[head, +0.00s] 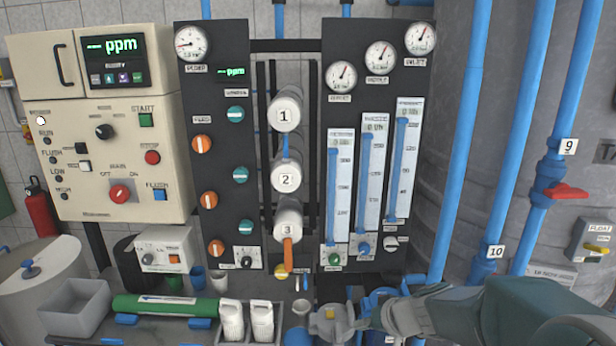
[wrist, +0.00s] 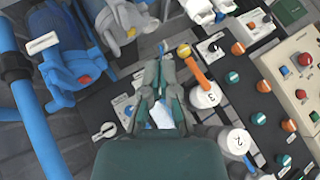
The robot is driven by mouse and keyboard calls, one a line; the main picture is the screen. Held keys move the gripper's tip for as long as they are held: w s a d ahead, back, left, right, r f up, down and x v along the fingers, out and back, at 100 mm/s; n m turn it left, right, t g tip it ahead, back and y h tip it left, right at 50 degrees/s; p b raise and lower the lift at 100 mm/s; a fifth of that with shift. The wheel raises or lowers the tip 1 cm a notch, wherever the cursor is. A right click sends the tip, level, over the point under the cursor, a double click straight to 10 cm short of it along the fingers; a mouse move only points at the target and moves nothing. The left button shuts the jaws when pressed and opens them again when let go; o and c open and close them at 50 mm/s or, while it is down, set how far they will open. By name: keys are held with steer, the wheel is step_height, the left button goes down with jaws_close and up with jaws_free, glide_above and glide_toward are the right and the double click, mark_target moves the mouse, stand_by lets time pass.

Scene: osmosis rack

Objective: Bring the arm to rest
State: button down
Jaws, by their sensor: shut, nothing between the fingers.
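My gripper (head: 384,320) is low at the right of centre in the head view, in front of the foot of the right black panel. My arm reaches in from the lower right corner. In the wrist view, my gripper (wrist: 158,62) points up the picture, its fingers drawn together at the tips with nothing held. A white and blue patch shows through the gap between the finger links, behind them. Whether the fingers touch anything cannot be told.
A grey pump part with a yellow centre (head: 330,314) is close left of my gripper. Numbered white housings (head: 286,112) hang between the black panels. Blue pipes (head: 490,150) and a red-handled valve (head: 566,191) stand right. White bottles (head: 232,320) and a grey bin (head: 75,306) are left.

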steer(key=s+a+r+n+g+h, duration=0.1)
steer(key=s+r, duration=0.3)
steer(key=s, duration=0.2)
steer(key=s+a+r+h, duration=0.1)
steer(key=s+r, duration=0.2)
steer(key=s, duration=0.4)
steer(key=s+d+r+m+h, duration=0.1)
steer(key=s+d+h, duration=0.3)
steer(key=s, duration=0.5)
steer(key=shift+s+d+r, duration=0.25)
steer(key=shift+d+r, duration=0.55)
steer(key=shift+d, duration=0.1)
